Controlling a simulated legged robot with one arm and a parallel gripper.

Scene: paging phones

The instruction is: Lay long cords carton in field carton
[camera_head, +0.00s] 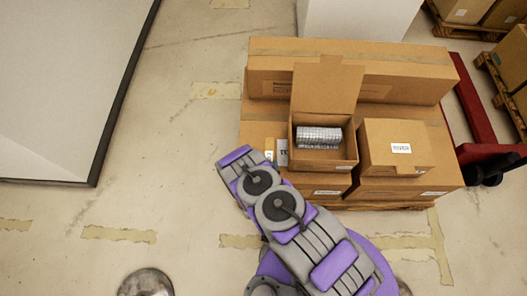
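Several brown cartons are stacked on a pallet, with labels too small to read, so I cannot tell which is the long cords carton or the field carton. An open carton (342,155) with its flap raised stands in the middle and holds a stack of silvery ribbed items (319,137). A smaller closed carton (394,147) with a white label sits right of it. A long closed carton (425,85) lies along the back. My purple and grey arm reaches up to the stack's left front corner. I cannot make out my gripper's fingers.
A red pallet jack (473,103) with black wheels stands right of the stack. More cartons on wooden pallets (503,87) are at the far right. A large white panel with a dark edge (125,92) is at the left. A white block (358,18) stands behind. Taped floor (165,150) is clear left of the stack.

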